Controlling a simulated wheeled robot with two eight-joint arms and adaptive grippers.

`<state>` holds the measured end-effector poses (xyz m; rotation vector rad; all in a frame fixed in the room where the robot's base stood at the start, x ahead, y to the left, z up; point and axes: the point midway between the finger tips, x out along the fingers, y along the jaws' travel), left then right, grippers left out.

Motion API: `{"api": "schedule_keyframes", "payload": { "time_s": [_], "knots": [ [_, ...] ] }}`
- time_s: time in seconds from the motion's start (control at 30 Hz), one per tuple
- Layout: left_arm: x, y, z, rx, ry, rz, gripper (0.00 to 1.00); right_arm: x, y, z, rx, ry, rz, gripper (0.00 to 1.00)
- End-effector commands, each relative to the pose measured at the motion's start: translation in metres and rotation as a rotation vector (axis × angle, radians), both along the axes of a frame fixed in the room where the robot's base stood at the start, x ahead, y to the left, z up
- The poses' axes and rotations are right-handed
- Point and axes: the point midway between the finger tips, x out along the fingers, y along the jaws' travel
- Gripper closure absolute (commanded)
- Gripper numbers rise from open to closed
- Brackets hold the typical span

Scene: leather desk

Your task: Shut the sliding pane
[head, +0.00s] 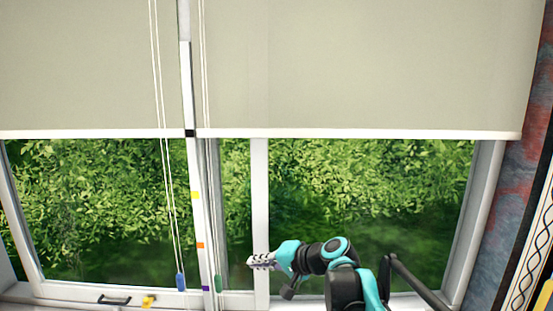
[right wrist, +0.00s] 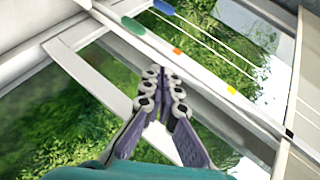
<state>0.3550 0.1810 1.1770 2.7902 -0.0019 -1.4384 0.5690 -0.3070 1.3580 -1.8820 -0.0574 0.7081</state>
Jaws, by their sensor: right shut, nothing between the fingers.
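The sliding pane has a white upright stile (head: 260,205) in the head view, with glass to its right. A strip of greenery shows between this stile and the white post with coloured marks (head: 198,220) on its left. My right gripper (head: 249,262) is shut and empty, its fingertips pointing left at the lower part of the stile, near its left edge. In the right wrist view the shut fingers (right wrist: 162,80) lie over the strip between the stile (right wrist: 90,82) and the marked post (right wrist: 205,75). I cannot tell whether they touch the stile. My left gripper is not in view.
Two pale roller blinds (head: 85,65) (head: 370,65) cover the window's upper part. Cords with a blue pull (head: 180,281) and a green pull (head: 218,283) hang beside the post. A black handle (head: 115,300) and yellow piece (head: 149,301) sit lower left.

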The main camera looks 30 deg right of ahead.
Motion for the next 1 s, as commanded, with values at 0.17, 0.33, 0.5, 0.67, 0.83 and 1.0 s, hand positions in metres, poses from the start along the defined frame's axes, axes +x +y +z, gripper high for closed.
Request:
{"api": "schedule_keyframes", "payload": {
  "time_s": [0.17, 0.33, 0.5, 0.67, 0.83, 1.0],
  "knots": [
    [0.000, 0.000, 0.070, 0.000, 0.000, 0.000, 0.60, 0.031, -0.094, 0.115, 0.200, -0.140, -0.120, 1.00],
    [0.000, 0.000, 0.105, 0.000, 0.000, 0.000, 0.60, 0.038, -0.166, 0.180, 0.332, -0.263, -0.195, 1.00],
    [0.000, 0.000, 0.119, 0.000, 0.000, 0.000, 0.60, 0.037, -0.204, 0.209, 0.395, -0.332, -0.228, 1.00],
    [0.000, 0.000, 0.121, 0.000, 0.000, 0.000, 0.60, 0.045, -0.209, 0.212, 0.408, -0.346, -0.234, 1.00],
    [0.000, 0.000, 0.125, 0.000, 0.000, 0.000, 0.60, 0.073, -0.201, 0.212, 0.408, -0.345, -0.232, 1.00],
    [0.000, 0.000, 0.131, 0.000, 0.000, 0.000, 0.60, 0.110, -0.192, 0.212, 0.407, -0.344, -0.232, 1.00]
  ]
}}
